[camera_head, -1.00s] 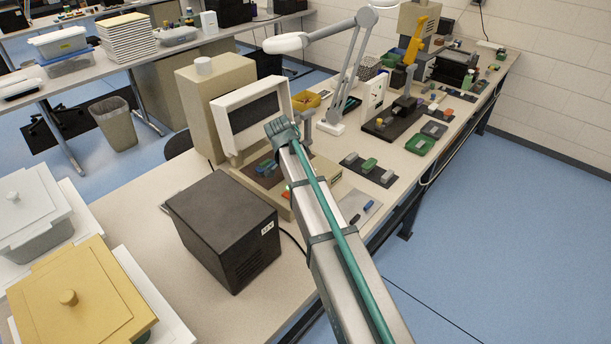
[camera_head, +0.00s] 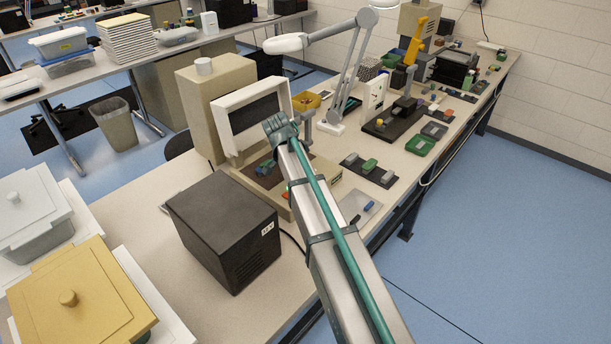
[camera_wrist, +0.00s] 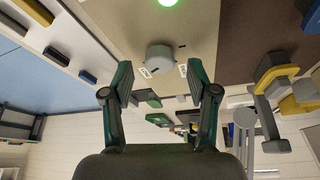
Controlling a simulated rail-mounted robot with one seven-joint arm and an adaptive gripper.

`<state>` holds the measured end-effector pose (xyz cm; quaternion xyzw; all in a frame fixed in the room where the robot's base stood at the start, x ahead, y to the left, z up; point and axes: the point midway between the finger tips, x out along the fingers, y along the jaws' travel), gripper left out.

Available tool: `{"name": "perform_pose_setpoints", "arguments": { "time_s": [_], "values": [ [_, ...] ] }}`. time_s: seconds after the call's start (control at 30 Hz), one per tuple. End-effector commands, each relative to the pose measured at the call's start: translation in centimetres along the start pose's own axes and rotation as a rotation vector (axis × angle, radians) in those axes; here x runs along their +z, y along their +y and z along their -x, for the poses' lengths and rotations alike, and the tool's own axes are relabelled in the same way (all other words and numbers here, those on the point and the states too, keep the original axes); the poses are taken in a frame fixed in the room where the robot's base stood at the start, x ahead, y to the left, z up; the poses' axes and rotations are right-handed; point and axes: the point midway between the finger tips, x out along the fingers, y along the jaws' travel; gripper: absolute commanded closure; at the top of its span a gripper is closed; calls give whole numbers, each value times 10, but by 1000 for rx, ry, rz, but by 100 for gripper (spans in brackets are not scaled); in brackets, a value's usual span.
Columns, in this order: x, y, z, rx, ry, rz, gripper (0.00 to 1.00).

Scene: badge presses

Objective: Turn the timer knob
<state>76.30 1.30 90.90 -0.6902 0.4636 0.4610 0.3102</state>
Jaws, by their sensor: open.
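The timer knob (camera_wrist: 160,58) is a grey round knob on a beige panel (camera_wrist: 125,22), with small white labels beside it, in the wrist view. My gripper (camera_wrist: 158,82) is open, with one dark green finger on each side of the knob's line in the picture. The gap between the fingers is empty, and I cannot tell whether the tips reach alongside the knob.
A green light (camera_wrist: 168,2) glows on the panel. In the head view, a black box (camera_head: 222,232) stands left of my arm on the bench, and a lamp (camera_head: 285,43) arches over the back. Trays and small parts lie to the right. The aisle floor (camera_head: 500,230) is clear.

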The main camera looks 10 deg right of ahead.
Motion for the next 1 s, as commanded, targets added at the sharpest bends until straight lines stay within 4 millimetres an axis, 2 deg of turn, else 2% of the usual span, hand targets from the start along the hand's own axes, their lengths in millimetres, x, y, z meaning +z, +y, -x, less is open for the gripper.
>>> {"name": "perform_pose_setpoints", "arguments": {
  "time_s": [0.3, 0.5, 0.7, 1.0],
  "values": [
    [0, -1, 60, -1, 0, 0, 41],
    [0, 0, 91, 0, 0, 0, 41],
    [0, 0, 104, 1, -1, 0, 41],
    [0, 0, 105, 2, -1, 0, 41]
  ]
}}
